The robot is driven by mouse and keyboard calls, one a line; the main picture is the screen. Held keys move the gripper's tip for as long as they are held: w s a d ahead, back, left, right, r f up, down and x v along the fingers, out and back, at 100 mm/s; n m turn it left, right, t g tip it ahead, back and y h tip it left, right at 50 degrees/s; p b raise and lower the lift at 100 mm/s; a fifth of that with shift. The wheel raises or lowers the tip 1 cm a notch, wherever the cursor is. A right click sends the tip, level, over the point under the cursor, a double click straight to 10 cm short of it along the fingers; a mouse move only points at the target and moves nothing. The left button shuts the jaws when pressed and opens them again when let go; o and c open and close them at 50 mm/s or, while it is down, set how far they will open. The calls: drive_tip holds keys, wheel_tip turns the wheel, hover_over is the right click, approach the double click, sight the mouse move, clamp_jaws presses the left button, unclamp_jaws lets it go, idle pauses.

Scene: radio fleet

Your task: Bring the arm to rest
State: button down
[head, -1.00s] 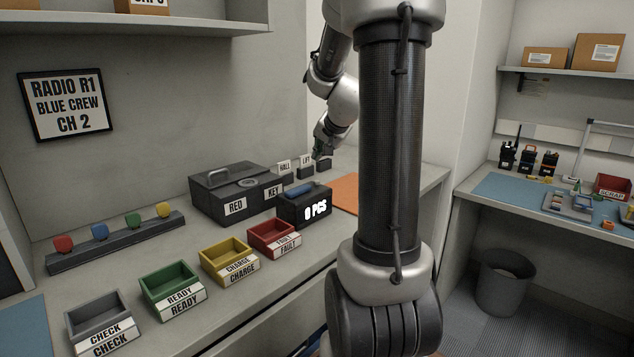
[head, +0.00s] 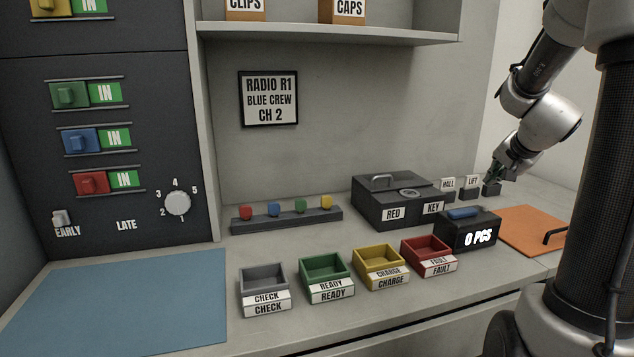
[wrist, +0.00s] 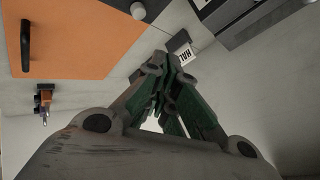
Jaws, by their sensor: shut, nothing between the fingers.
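My arm stands at the right of the head view, with its links bent down toward the back of the counter. My gripper (head: 491,180) is at the far right end of the counter, close to the small dark holders labelled HALL (head: 448,189) and LIFT (head: 471,187). In the wrist view my gripper (wrist: 160,65) shows green-padded fingers drawn together with nothing between them. The HALL label (wrist: 187,54) lies just beyond the fingertips there. I cannot tell whether the fingers touch a holder.
An orange mat (head: 535,230) with a dark handle lies right of the counter scale reading 0 PCS (head: 470,228). A dark RED KEY box (head: 385,205) stands behind. CHECK (head: 264,287), READY (head: 325,277), CHARGE (head: 379,263) and FAULT (head: 427,252) trays line the front. A blue mat (head: 120,305) is bare.

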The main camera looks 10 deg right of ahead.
drive_tip(key=s+a+f+g, duration=0.1)
drive_tip(key=s, duration=0.1)
drive_tip(key=s+a+f+n+g+y, duration=0.1)
drive_tip(key=s+a+f, duration=0.1)
drive_tip(key=shift+f+n+y, duration=0.25)
drive_tip(key=shift+n+y, duration=0.05)
drive_tip(key=s+a+r+n+g, duration=0.1)
drive_tip(key=s+a+r+n, duration=0.1)
drive_tip(key=s+a+n, duration=0.3)
drive_tip(key=s+a+r+n+g, duration=0.1)
drive_tip(key=s+a+n, duration=0.4)
drive_tip(key=s+a, duration=0.7)
drive_tip(key=s+r, duration=0.1)
drive_tip(key=s, duration=0.3)
drive_tip(key=shift+s+a+r+y, duration=0.15)
drive_tip(key=shift+s+r+y, duration=0.05)
drive_tip(key=shift+r+y, duration=0.1)
